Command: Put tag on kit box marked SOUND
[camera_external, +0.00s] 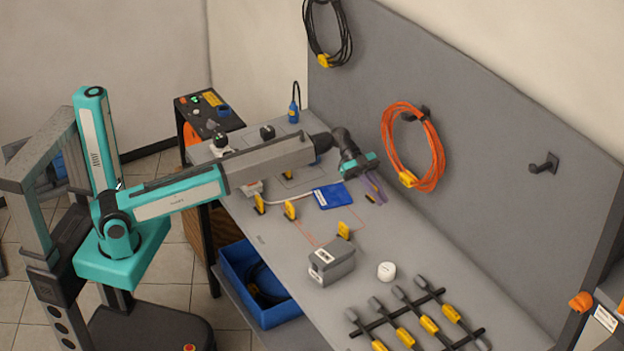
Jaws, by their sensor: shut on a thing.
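My gripper (374,190) is at the far side of the bench, pointing down, with purplish fingers beyond the blue pad. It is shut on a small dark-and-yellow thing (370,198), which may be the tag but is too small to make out. A grey box (336,265) with white labels stands on the bench toward the front, well apart from my gripper. The label lettering is too small to read, so I cannot tell if it says SOUND. Part of the bench behind my arm is hidden.
Yellow upright pieces (290,210) stand on the bench (265,240). A blue pad (333,196) lies near my gripper. A white round thing (386,271) and a black rack (408,322) are to the right. An orange cable coil (411,150) hangs on the back panel.

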